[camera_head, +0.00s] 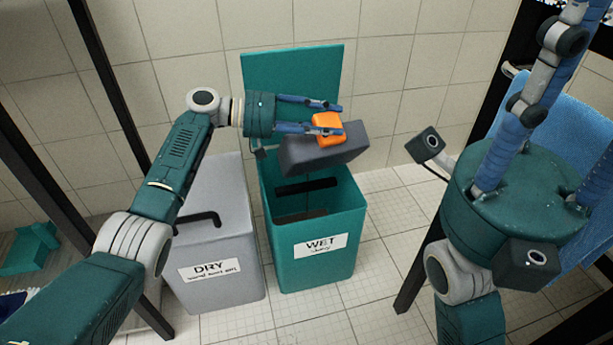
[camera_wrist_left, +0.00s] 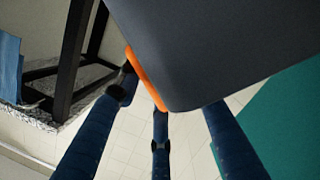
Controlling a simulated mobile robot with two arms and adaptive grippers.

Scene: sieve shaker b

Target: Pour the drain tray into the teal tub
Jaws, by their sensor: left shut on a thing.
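My left gripper (camera_head: 325,118) is shut on the orange grip (camera_head: 327,128) of the dark grey drain tray (camera_head: 335,153). It holds the tray above the open mouth of the teal tub (camera_head: 312,270), which is labelled WET. The tray's grey side (camera_wrist_left: 225,45) fills the top of the left wrist view. My right gripper (camera_head: 540,125) is raised at the right, away from the tub; its fingertips are out of view.
The tub's teal lid (camera_head: 293,75) stands open behind it. A grey bin (camera_head: 215,225) labelled DRY stands close at the left. Dark frame posts rise at both sides. A blue cloth-like surface (camera_head: 560,85) is behind my right gripper. Tiled floor is clear right of the tub.

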